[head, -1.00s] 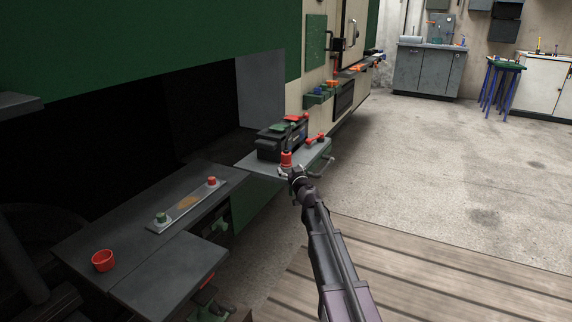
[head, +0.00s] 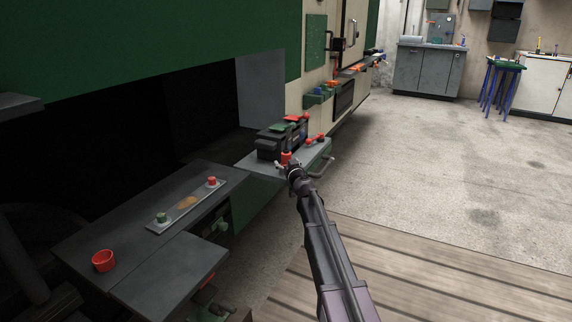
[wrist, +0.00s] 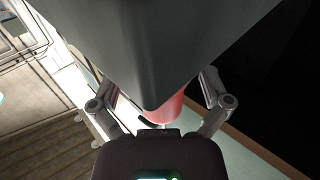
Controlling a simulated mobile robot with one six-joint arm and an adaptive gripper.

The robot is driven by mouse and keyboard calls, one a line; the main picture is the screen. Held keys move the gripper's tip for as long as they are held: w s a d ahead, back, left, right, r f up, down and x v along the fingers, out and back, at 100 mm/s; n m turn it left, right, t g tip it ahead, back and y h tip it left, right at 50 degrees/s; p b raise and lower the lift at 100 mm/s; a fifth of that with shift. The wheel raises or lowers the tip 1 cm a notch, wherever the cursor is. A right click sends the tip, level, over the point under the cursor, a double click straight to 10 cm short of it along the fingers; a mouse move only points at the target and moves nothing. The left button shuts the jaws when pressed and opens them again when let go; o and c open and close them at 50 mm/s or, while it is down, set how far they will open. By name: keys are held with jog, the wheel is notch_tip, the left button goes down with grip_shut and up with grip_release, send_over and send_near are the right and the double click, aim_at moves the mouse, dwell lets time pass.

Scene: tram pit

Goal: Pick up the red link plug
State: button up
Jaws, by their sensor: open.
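A red upright cylinder (head: 286,157), which looks like the red link plug, stands at the near corner of the grey shelf (head: 262,167). My gripper (head: 289,168) is right at it in the head view and hides its lower part. In the wrist view my gripper (wrist: 160,104) is open, with its fingers spread to either side of a red piece (wrist: 172,110). A large dark grey block (wrist: 155,55) covers most of that piece. I cannot tell whether the fingers touch it.
A black box (head: 280,142) stands behind on the same shelf, with small red knobs (head: 315,139) to its right.

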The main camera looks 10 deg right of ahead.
aim_at(288, 157)
dwell(0.4)
jog(key=c, duration=1.3)
jog(key=shift+r, duration=0.2)
notch_tip(288, 157, up, 3)
jog(key=p, duration=0.3)
jog(key=shift+f, duration=0.15)
jog(key=s, duration=0.5)
jog(key=s+a+r+p, duration=0.1)
jog(key=s, duration=0.4)
jog(key=s+r+p, duration=0.1)
jog(key=s, duration=0.5)
jog(key=shift+a, duration=0.2)
jog(key=shift+r+p, duration=1.5)
jog(key=shift+p, duration=0.05)
